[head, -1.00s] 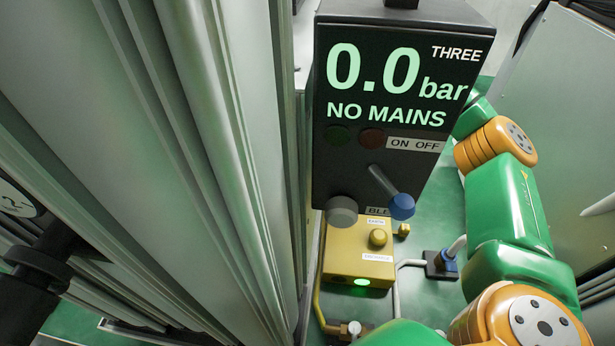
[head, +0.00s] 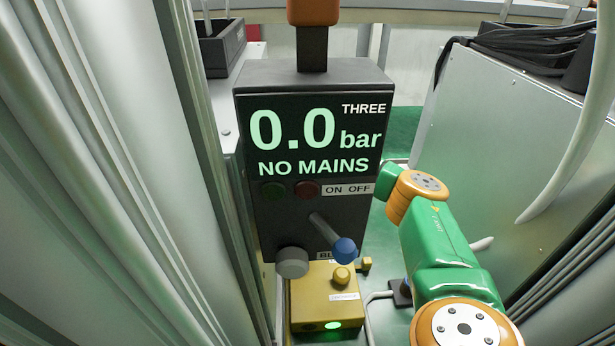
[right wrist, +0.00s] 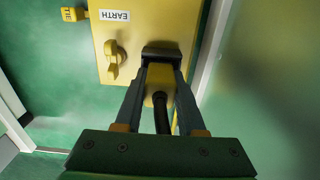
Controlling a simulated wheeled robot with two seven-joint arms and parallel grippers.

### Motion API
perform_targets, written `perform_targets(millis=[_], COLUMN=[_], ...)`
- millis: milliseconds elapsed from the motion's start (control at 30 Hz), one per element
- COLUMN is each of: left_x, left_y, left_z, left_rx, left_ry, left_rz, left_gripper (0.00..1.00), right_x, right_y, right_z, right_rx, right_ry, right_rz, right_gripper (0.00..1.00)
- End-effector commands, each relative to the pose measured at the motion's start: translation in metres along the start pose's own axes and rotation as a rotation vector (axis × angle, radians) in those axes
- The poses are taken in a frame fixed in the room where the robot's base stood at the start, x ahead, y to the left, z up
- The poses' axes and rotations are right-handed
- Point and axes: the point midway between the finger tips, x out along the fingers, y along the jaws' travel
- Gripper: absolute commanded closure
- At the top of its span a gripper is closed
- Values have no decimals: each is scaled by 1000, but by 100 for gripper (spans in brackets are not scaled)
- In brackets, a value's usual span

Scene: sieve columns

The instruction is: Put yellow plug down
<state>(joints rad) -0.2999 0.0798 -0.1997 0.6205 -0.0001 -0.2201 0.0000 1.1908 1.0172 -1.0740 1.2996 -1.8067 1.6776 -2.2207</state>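My right gripper (right wrist: 162,58) shows in the right wrist view, its two fingers drawn in around the yellow plug (right wrist: 156,78). A black cable runs from the plug back toward the wrist. The plug's front end is hidden by the dark fingertips. Beyond the fingertips is a yellow panel (right wrist: 118,62) with an EARTH label and a yellow knob; I cannot tell whether the plug touches it. In the head view my green and orange right arm shows, but its gripper is out of sight. My left gripper is not in view.
A dark control box (head: 310,220) reads 0.0 bar, NO MAINS, with a blue-tipped lever (head: 343,248). Below it sits a yellow box (head: 308,312) with a lit green lamp. A grey metal column (head: 120,200) fills the left; a grey cabinet (head: 475,130) stands right.

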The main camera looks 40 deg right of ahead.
Motion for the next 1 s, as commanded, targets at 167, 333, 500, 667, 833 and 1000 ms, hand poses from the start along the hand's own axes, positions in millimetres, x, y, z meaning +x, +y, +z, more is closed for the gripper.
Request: perform_targets(millis=[167, 333, 500, 667, 833, 1000], left_x=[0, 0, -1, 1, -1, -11], left_y=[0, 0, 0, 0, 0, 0], left_z=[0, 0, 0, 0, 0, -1], left_rx=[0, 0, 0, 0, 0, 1], left_ry=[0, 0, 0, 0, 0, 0], left_rz=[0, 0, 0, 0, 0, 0], left_gripper=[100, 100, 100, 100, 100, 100], right_x=[0, 0, -11, -46, -92, -121], right_y=[0, 0, -1, -1, -1, -1], right_z=[0, 0, -1, -1, -1, 0], right_rx=[0, 0, 0, 0, 0, -1], right_ry=[0, 0, 2, 5, 4, 1], right_rz=[1, 0, -2, -4, -4, -1], right_gripper=[32, 32, 32, 32, 32, 32])
